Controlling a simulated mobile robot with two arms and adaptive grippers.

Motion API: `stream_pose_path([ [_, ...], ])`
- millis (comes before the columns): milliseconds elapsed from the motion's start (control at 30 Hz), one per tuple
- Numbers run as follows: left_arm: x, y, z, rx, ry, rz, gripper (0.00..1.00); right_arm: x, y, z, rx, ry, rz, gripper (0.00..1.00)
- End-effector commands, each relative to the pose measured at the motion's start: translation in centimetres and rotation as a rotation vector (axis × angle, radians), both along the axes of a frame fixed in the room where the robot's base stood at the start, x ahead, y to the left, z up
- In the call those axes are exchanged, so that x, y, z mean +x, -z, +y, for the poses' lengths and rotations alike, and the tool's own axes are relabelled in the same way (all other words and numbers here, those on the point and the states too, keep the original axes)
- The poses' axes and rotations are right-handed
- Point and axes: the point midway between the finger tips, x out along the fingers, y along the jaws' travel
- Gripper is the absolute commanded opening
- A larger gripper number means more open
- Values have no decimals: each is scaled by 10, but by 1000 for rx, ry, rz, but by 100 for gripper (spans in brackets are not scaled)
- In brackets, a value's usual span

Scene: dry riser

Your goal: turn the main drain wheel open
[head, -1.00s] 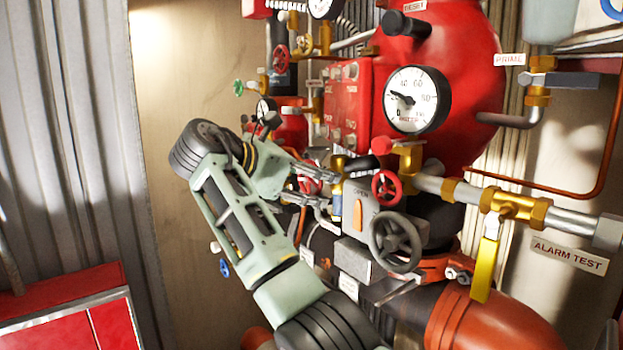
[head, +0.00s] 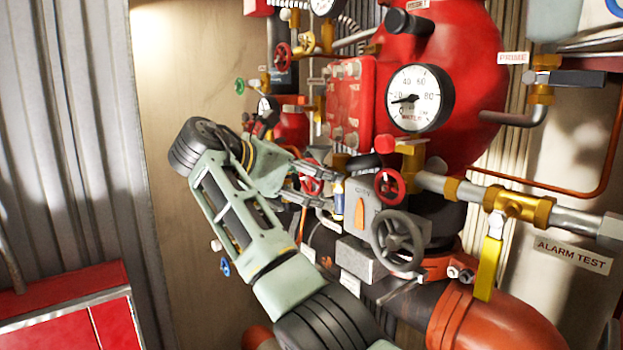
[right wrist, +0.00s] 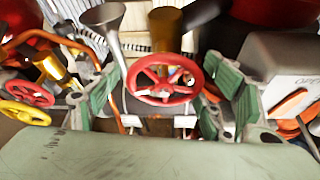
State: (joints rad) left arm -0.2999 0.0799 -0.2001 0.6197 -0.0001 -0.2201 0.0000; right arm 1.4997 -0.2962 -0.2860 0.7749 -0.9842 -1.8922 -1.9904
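A red spoked handwheel (right wrist: 165,80) stands between the two green-padded fingers of my right gripper (right wrist: 162,95) in the right wrist view. The fingers are apart, with a gap visible on each side of the rim, so I see no grip on it. In the head view my right gripper (head: 334,195) reaches in among the pipes, and a red wheel (head: 312,178) shows partly hidden behind its fingers. No readable label marks either view's wheel as the main drain. My left gripper is not in view.
Another red wheel (head: 388,187) and a grey handwheel (head: 400,241) sit just right of my gripper. A yellow lever (head: 489,265) hangs further right. A dial gauge (head: 418,98) is above. A red cabinet (head: 70,310) stands lower left, with open room between.

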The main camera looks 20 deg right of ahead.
Motion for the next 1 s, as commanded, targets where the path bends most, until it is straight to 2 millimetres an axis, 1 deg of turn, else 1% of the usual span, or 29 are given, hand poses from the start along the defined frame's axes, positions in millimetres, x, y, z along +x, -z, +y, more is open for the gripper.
stream_pose_path([
  [267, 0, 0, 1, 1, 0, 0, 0, -1, -1, 2, 0, 0, -2, 74],
  [367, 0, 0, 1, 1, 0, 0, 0, -4, -6, 11, 0, -2, -3, 74],
  [600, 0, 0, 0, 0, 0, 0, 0, -20, -21, 46, -2, -2, -2, 74],
  [700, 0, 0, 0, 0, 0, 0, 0, -24, -25, 56, -1, -3, -2, 74],
  [833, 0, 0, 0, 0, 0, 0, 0, -28, -28, 63, 0, 0, -1, 74],
  [1000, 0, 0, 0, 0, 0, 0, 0, -28, -28, 64, 0, 0, -1, 74],
])
